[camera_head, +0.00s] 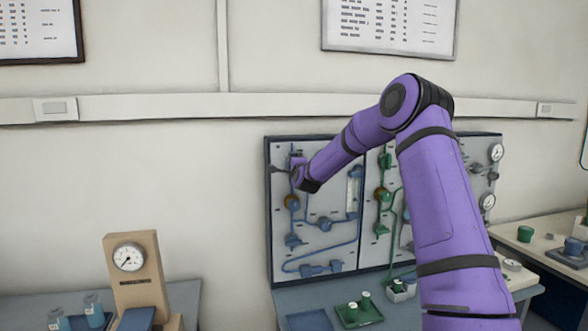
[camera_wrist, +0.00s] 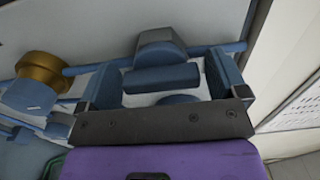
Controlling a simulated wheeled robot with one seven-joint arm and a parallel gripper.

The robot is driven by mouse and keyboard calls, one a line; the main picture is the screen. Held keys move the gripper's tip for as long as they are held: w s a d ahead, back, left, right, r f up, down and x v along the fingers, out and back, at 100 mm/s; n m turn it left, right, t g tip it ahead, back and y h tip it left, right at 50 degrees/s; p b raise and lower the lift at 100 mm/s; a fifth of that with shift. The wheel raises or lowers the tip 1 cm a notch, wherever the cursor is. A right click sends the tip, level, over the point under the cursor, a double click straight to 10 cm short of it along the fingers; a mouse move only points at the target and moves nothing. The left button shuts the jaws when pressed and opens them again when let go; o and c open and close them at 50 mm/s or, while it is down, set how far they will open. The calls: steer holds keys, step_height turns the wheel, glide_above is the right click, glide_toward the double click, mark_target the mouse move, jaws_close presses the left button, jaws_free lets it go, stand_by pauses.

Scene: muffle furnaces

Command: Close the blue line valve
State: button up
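The blue line runs over the left part of the wall panel (camera_head: 335,235). My gripper (camera_head: 281,168) is at the panel's upper left, where my wrist hides much of the valve there. In the wrist view my gripper (camera_wrist: 164,80) is open, with one finger at the left and one at the right. A blue valve handle (camera_wrist: 160,78), a bar, shows between the fingers, with a gap at each end. It lies roughly along the blue pipe (camera_wrist: 82,69). A grey-blue valve body (camera_wrist: 160,47) is just beyond it. I cannot tell the depth between fingers and handle.
A brass-coloured round fitting (camera_wrist: 40,72) is left of the fingers. The panel's edge (camera_wrist: 257,35) is close on the right. In the head view, green piping (camera_head: 392,222) and gauges (camera_head: 496,152) are further right. A tray (camera_head: 359,312) with green items and a gauge stand (camera_head: 136,275) stand below.

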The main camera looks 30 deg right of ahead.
steer(key=c, duration=0.7)
steer(key=shift+n, duration=0.4)
steer(key=n, duration=0.3)
steer(key=shift+n, duration=0.4)
steer(key=n, duration=1.3)
steer(key=shift+f, duration=0.1)
steer(key=shift+n, duration=0.3)
